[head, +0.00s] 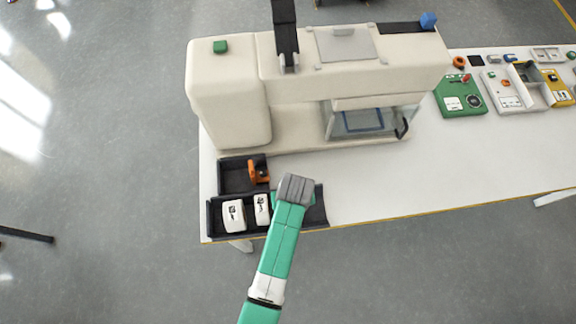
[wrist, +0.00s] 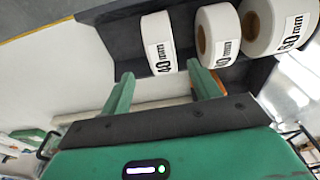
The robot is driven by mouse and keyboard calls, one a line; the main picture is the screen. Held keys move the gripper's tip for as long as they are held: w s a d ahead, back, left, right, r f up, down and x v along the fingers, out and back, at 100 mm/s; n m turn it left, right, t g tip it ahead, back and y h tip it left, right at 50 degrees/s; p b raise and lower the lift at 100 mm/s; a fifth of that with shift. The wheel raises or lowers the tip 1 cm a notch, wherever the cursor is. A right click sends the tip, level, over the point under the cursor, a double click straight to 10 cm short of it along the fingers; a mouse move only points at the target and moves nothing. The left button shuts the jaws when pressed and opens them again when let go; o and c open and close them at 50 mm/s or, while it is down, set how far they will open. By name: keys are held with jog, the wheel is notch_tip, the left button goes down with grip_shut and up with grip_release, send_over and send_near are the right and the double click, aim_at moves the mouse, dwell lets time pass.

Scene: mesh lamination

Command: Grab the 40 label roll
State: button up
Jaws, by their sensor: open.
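The 40 label roll (wrist: 160,45), white and marked "40 mm", lies in a dark bin in the wrist view. It is the leftmost of the rolls there. My gripper (wrist: 160,69) is open, its two green fingers pointing at the bin with the 40 roll ahead of the gap between them. The gap looks empty, and I cannot tell how deep the fingers reach beside the roll. In the head view my arm's grey end (head: 296,189) is over the bin and hides the 40 roll and the fingertips.
A middle roll (wrist: 218,35) and a "60 mm" roll (wrist: 278,25) sit close to the right in the wrist view. The dark bin (head: 318,212) has bare space at its right end. An orange item (head: 258,171) sits in the bin behind. A large cream machine (head: 230,95) stands behind.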

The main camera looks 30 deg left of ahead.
jog(key=f, duration=0.5)
jog(key=shift+w+a+f, duration=0.15)
jog(key=shift+a+f, duration=0.15)
jog(key=shift+a, duration=0.1)
jog(key=c, duration=1.2)
notch_tip(320, 180, up, 10)
jog(key=shift+r+p, duration=0.1)
jog(key=shift+p, duration=0.25)
jog(key=shift+c, duration=0.2)
